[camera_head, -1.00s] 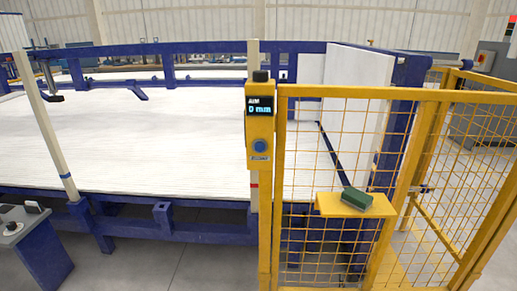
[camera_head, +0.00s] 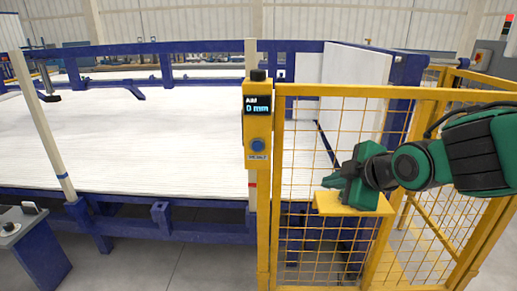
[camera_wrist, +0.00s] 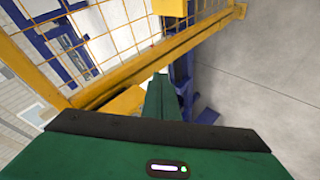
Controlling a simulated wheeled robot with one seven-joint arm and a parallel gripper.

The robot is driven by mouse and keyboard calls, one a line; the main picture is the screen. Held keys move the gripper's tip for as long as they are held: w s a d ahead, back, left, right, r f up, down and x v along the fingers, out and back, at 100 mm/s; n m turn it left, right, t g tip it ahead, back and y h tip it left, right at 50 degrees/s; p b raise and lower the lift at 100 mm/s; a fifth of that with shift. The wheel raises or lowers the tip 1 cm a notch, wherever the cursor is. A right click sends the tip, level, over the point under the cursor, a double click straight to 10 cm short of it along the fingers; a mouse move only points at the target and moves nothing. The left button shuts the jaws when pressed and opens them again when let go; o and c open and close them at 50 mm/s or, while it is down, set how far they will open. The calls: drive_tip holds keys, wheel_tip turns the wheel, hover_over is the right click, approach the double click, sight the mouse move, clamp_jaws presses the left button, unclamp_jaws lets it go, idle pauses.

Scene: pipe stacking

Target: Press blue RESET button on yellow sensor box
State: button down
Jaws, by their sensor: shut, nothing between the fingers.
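The yellow sensor box (camera_head: 258,128) is mounted on the yellow fence post in the head view. Its small screen (camera_head: 257,105) reads 0 mm. The round blue button (camera_head: 258,145) is on its front, below the screen. My green gripper (camera_head: 328,183) is to the right of the box and lower, in front of the mesh, apart from the button. Its fingers point left and are shut and empty. In the wrist view the shut green fingers (camera_wrist: 160,92) show at the centre. The button cannot be made out there.
A yellow shelf (camera_head: 335,207) on the fence is just under my gripper. Yellow mesh fencing (camera_head: 300,245) spans the right side. Behind it is a blue frame (camera_head: 190,232) with a bed of white pipes (camera_head: 120,145). The space directly in front of the box looks clear.

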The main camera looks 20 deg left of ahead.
sight(261, 149)
drive_tip(key=s+a+r+n+y, duration=0.2)
drive_tip(key=a+n, duration=0.1)
drive_tip(key=a, duration=0.5)
drive_tip(key=s+a+r+n+y, duration=0.1)
drive_tip(key=s+a+n+y, duration=0.1)
drive_tip(key=a, duration=0.6)
drive_tip(key=shift+s+a+r+n+g+y, duration=0.3)
drive_tip(key=shift+s+a+r+n, duration=0.1)
drive_tip(key=shift+s+n, duration=0.4)
drive_tip(key=shift+w+a, duration=0.3)
drive_tip(key=shift+w, duration=1.1)
drive_tip(key=shift+w+a, duration=0.3)
drive_tip(key=shift+w, duration=1.15)
drive_tip(key=shift+w+a, duration=0.3)
drive_tip(key=shift+w, duration=1.1)
drive_tip(key=shift+w+a, duration=0.1)
drive_tip(key=shift+w, duration=0.05)
drive_tip(key=shift+w, duration=0.3)
drive_tip(key=shift+w+a, duration=0.15)
drive_tip(key=shift+w, duration=0.2)
drive_tip(key=shift+s+d, duration=0.2)
drive_tip(key=shift+s, duration=0.6)
